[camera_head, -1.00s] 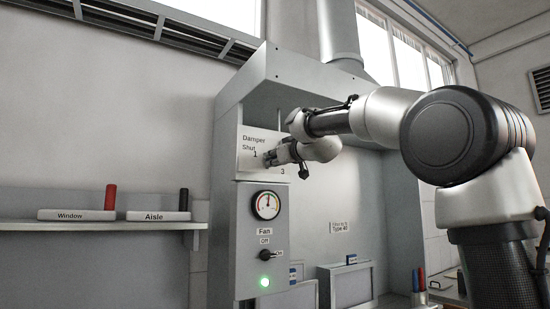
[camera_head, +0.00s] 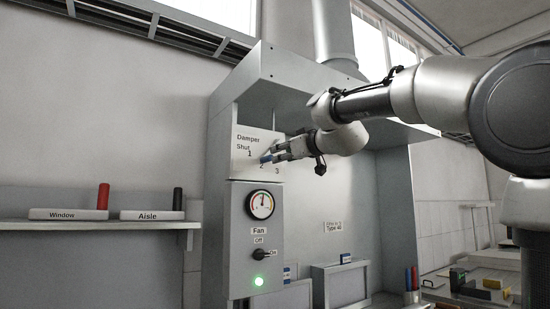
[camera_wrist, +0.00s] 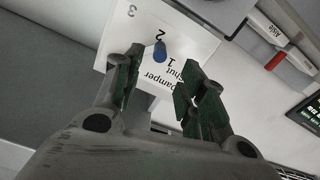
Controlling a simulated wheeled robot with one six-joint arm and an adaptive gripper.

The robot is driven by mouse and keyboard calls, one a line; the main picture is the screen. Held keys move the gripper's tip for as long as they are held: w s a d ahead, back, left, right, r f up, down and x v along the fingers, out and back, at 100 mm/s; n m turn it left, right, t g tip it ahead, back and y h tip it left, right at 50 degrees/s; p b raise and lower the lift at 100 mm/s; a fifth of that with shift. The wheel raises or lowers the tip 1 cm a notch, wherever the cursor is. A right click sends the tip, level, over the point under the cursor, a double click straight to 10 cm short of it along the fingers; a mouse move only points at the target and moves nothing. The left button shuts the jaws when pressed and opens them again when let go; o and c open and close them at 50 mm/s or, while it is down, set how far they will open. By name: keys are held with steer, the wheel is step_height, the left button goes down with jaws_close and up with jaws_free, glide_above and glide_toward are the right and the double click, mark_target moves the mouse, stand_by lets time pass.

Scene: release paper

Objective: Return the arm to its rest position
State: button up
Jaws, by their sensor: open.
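My gripper (camera_head: 272,153) is at the end of my arm, just in front of the damper plate (camera_head: 243,160) on the grey cabinet. In the wrist view my gripper (camera_wrist: 160,85) is open, with its two fingers spread apart and nothing held between them. A blue damper knob (camera_head: 266,158) shows by the fingertips; in the wrist view the knob (camera_wrist: 161,50) lies beyond and between the fingers, beside the figure 2. The wrist view shows it clear of both fingers.
A wall shelf (camera_head: 100,226) at left holds Window and Aisle blocks. The hood (camera_head: 330,85) overhangs my wrist.

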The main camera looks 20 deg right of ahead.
steer(key=shift+v, duration=1.15)
steer(key=s+d+f+m+g+h, duration=0.15)
steer(key=s+f+g, duration=0.3)
steer(key=f, duration=0.85)
steer(key=s+d+f+m+g+h, duration=0.1)
steer(key=s+f+m+g, duration=0.4)
steer(key=f, duration=0.8)
steer(key=s+d+f+g+h, duration=0.1)
steer(key=s+d+f, duration=0.3)
steer(key=s+f, duration=0.5)
steer(key=s+d+f+g+h, duration=0.2)
steer(key=s+d+f, duration=0.3)
steer(key=s+f, duration=0.4)
steer(key=s, duration=0.5)
steer(key=shift+w+d+n+g, duration=0.1)
steer(key=shift+d+n+g, duration=0.05)
steer(key=shift+n+g, duration=0.1)
